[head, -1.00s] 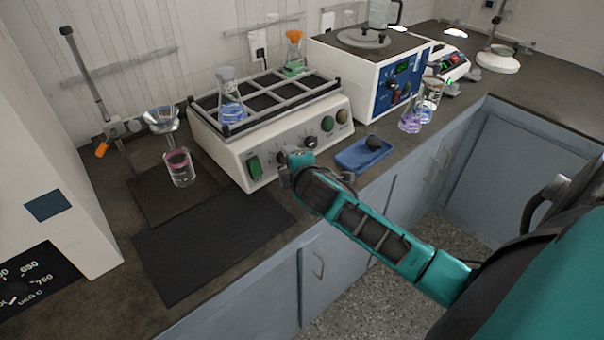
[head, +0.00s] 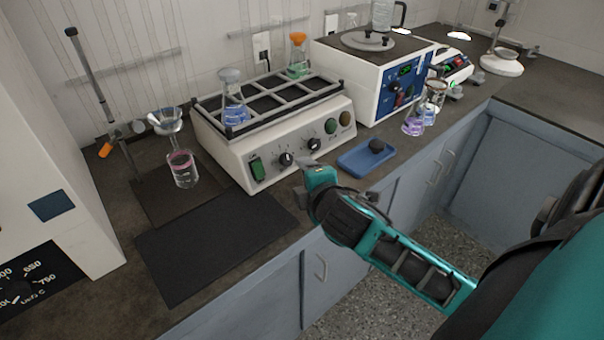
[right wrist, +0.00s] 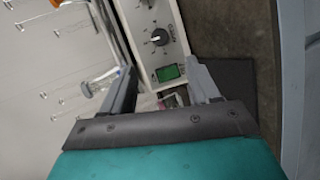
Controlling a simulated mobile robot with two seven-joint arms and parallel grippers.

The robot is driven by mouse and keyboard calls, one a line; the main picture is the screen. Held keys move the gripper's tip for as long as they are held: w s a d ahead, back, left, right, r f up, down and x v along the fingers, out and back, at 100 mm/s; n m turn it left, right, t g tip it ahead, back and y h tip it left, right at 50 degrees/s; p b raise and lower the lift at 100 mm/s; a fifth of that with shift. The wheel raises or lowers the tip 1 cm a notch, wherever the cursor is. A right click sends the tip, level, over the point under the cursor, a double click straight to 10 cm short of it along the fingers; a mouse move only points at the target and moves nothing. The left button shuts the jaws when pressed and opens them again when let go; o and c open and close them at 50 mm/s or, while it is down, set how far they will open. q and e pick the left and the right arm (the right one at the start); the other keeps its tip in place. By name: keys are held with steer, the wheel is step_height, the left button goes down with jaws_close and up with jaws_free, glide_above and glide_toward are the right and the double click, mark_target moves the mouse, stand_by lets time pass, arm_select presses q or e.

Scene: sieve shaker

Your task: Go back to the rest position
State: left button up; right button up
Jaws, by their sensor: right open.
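My right gripper (head: 303,178) is at the front of the white shaker (head: 232,158), near its control panel and above the bench edge. In the right wrist view its two fingers (right wrist: 160,88) are apart with nothing between them. Beyond them show the shaker's green switch (right wrist: 167,73) and a dark knob (right wrist: 159,37). The gripper looks clear of the panel. On the shaker's rack stand a flask of blue liquid (head: 235,108) and an orange-stoppered flask of green liquid (head: 298,66). My left gripper is not in view.
A blue tray (head: 352,165) with a dark round object lies right of the gripper. Flasks (head: 413,123) stand by the white and blue device (head: 385,100). Left are a beaker of pink liquid (head: 182,172), a funnel (head: 166,121) and a black mat (head: 205,250).

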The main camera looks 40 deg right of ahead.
steer(key=s+a+f+m+g+y, duration=0.1)
steer(key=s+a+f+m+g, duration=0.2)
steer(key=s, duration=0.4)
steer(key=s+a+f+m+g+y, duration=0.1)
steer(key=s+a+m+g+y, duration=0.15)
steer(key=s+a+m, duration=0.35)
steer(key=s+a+f+m+g+y, duration=0.1)
steer(key=s+a+f+m+g, duration=0.2)
steer(key=s, duration=0.5)
steer(key=w+a+f+t+y, duration=0.1)
steer(key=w+f+t, duration=0.5)
steer(key=w+f, duration=0.1)
steer(key=shift+w+a+f+t, duration=0.2)
steer(key=shift+w+f+t, duration=0.2)
steer(key=shift+f, duration=0.25)
steer(key=shift+y, duration=0.25)
steer(key=shift+f, duration=0.1)
stand_by(0.4)
